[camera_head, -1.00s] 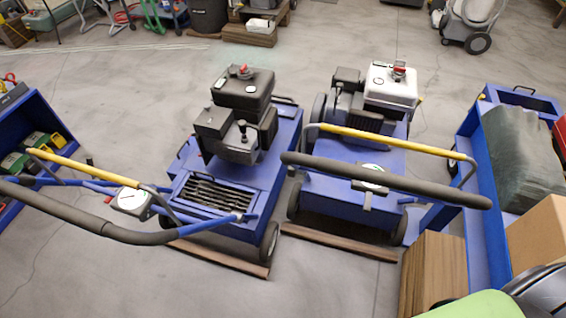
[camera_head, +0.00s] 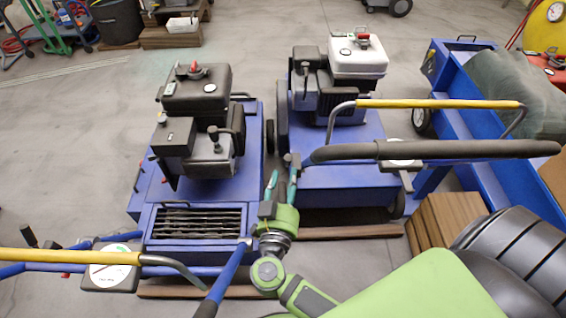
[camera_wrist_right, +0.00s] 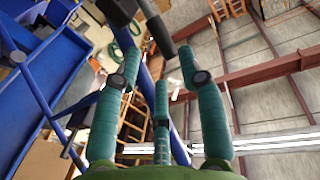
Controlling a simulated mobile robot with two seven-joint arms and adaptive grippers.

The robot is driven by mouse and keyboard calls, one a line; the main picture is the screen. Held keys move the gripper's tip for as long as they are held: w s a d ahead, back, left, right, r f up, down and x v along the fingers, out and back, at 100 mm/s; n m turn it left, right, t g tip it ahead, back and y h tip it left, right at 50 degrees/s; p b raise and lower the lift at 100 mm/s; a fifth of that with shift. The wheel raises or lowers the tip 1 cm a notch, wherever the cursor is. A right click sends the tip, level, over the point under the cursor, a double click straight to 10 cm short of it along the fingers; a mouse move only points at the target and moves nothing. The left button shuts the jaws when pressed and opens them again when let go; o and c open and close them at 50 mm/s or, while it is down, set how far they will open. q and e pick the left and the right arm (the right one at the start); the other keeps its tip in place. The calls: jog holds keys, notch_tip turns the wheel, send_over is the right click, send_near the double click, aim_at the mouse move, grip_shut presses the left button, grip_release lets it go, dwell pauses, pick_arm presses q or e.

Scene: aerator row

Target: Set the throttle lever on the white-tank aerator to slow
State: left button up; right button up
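The white-tank aerator (camera_head: 345,165) stands right of centre in the head view, its white tank (camera_head: 357,55) on top at the back. A pale dial plate (camera_head: 404,160) sits partly hidden behind its dark handlebar (camera_head: 465,150). I cannot make out the throttle lever's position. My right gripper (camera_head: 282,184) is raised between the two aerators, near the left end of that handlebar, with its teal fingers apart and empty. In the right wrist view the fingers (camera_wrist_right: 155,65) are spread, with a dark bar end beyond them. My left gripper is not in view.
A black-tank aerator (camera_head: 198,90) stands close on the left, with its own dial (camera_head: 115,274) and yellow bar (camera_head: 70,257). A yellow bar (camera_head: 440,104) spans above the white-tank machine's handlebar. A blue cart (camera_head: 460,110) and a brown box (camera_head: 447,222) stand on the right.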

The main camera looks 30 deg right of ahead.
aim_at(290, 163)
jog(key=x, duration=0.5)
jog(key=shift+w+d, duration=0.25)
grip_shut()
